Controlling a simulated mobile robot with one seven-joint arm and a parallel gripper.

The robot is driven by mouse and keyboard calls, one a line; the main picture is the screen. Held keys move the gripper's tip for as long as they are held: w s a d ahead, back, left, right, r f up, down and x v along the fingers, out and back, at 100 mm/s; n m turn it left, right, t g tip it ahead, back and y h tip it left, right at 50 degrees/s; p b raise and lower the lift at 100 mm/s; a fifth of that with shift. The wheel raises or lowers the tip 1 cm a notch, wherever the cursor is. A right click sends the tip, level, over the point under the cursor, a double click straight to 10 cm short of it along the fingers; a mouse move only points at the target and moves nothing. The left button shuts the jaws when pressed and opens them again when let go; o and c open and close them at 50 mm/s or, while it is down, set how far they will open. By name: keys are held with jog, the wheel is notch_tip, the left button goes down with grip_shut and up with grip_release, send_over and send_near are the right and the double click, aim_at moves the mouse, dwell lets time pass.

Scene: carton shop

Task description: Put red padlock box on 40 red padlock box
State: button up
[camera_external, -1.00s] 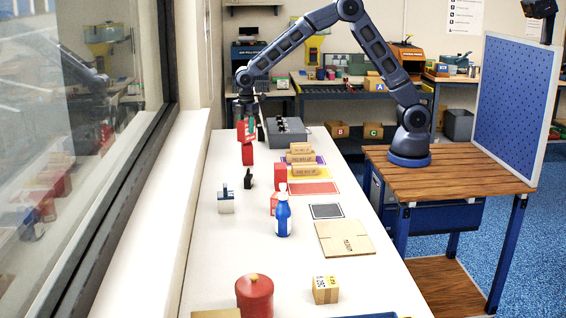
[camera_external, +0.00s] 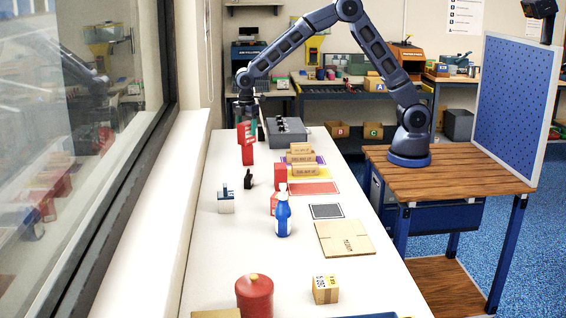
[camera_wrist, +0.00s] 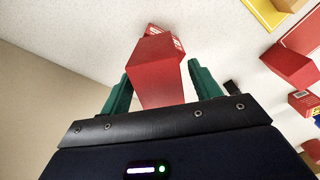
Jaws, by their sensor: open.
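Two red boxes stand one on the other toward the far left of the white table. The upper red box (camera_external: 245,137) has a pale label and looks slightly offset from the lower red box (camera_external: 248,157). My gripper (camera_external: 256,129) is at the upper box's height, partly hidden behind it. In the wrist view my gripper (camera_wrist: 158,76) is open, with a green finger on each side of a plain red face (camera_wrist: 160,75). A labelled red part (camera_wrist: 179,42) shows just past that face. I cannot tell if a finger touches the box.
A grey case (camera_external: 287,133) stands close right of the stack. A small black object (camera_external: 249,179), a blue-white item (camera_external: 226,201), another red box (camera_external: 280,177) and a blue bottle (camera_external: 283,216) stand nearer.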

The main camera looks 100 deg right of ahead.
notch_tip(320, 180, up, 10)
jog(key=shift+r, duration=0.1)
jog(key=s+a+r+m+t, duration=0.1)
jog(key=s+r+m, duration=0.1)
jog(key=s+r, duration=0.75)
jog(key=s+a+r+m+t, duration=0.15)
jog(key=s+r, duration=0.45)
jog(key=s, duration=0.7)
jog(key=s+f+m+t, duration=0.1)
jog(key=s+m, duration=0.1)
jog(key=s, duration=1)
jog(key=s+f+m+t, duration=0.1)
jog(key=s+f+m, duration=0.1)
jog(key=s, duration=1.1)
jog(key=shift+s+a+f+m, duration=0.25)
jog(key=shift+s+m, duration=0.05)
jog(key=shift+m, duration=0.45)
